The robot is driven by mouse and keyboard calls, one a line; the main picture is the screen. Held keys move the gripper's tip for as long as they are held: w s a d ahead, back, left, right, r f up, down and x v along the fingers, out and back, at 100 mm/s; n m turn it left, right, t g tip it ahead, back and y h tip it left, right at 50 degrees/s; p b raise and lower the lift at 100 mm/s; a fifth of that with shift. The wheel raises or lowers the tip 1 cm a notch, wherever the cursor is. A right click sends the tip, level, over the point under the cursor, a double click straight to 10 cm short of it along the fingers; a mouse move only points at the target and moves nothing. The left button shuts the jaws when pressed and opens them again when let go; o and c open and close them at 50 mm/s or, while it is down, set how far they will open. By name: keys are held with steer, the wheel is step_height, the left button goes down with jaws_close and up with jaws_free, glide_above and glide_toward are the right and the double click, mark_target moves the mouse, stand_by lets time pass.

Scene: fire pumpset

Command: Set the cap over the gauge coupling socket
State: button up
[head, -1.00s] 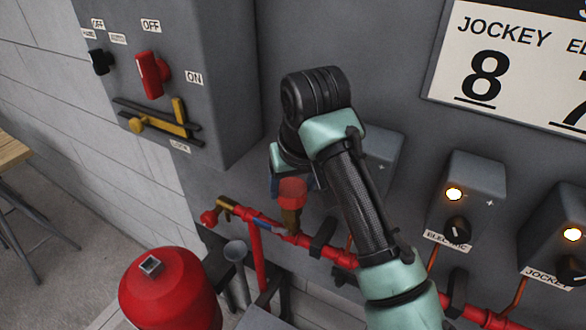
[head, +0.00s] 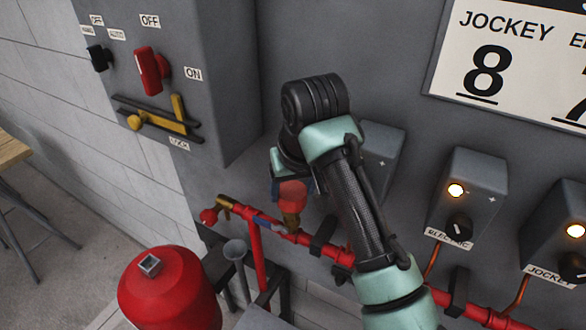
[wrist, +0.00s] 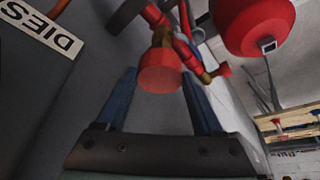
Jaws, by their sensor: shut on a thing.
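The red cap (head: 292,191) is round and sits between the blue fingertips of my gripper (head: 291,186). The gripper is shut on it. The cap also shows in the wrist view (wrist: 160,74), flat face toward the camera. The brass gauge coupling socket (head: 292,222) stands up from the red pipe directly below the cap in the head view. In the wrist view the socket's brass (wrist: 162,37) shows just beyond the cap, in line with it. The cap appears to meet the top of the brass, but its rim hides whether it is fully seated.
The red pipe (head: 335,254) runs along the grey cabinet, with a brass valve (head: 225,205) at its left end. Grey control boxes (head: 470,190) stand to the right. A red tank (head: 170,295) is at the lower left, with a grey funnel (head: 236,252) near it.

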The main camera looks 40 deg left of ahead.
steer(key=shift+f+b, duration=0.55)
steer(key=shift+f, duration=0.7)
stand_by(0.5)
steer(key=o, duration=1.5)
steer(key=b+v, duration=0.1)
steer(key=v, duration=1.2)
